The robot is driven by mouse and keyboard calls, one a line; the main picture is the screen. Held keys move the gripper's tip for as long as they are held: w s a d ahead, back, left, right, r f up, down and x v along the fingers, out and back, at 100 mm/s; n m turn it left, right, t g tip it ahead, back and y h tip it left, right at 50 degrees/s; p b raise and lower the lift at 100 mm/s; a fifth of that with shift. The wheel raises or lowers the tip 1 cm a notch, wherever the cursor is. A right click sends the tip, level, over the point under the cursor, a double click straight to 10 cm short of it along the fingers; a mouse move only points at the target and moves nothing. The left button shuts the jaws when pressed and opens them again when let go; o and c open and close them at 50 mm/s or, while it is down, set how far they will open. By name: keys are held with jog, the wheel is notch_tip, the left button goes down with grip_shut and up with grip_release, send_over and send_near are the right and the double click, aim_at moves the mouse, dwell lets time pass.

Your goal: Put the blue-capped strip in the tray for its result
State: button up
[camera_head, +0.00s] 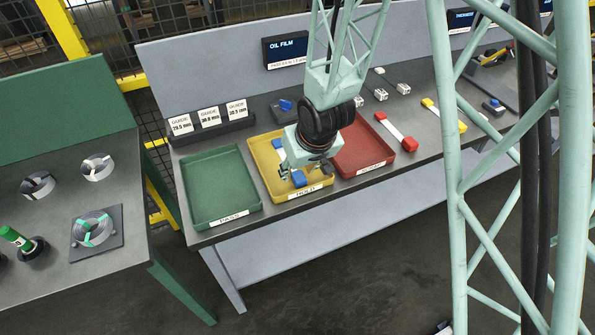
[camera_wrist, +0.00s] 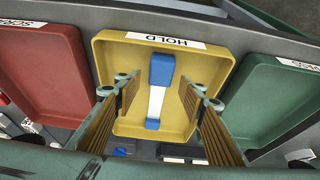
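The blue-capped strip (camera_wrist: 156,100) is white with a blue cap at each end, one longer than the other. It lies in the yellow HOLD tray (camera_wrist: 112,57). In the head view, one blue cap of the strip (camera_head: 299,179) shows below my gripper (camera_head: 305,168), and the gripper hides its middle. In the wrist view my gripper (camera_wrist: 158,92) is open, with its fingers apart on either side of the strip and not touching it. The green PASS tray (camera_head: 221,187) is to the left in the head view, and the red SCRAP tray (camera_head: 365,148) is to the right.
Three GUIDE cards (camera_head: 209,116) stand behind the green tray. An OIL FILM display (camera_head: 285,50) is on the back panel. A red-capped strip (camera_head: 395,131) lies right of the red tray, and a yellow-capped strip (camera_head: 444,115) lies farther right.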

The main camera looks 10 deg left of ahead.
jog(key=shift+v, duration=3.15)
jog(key=shift+r, duration=0.1)
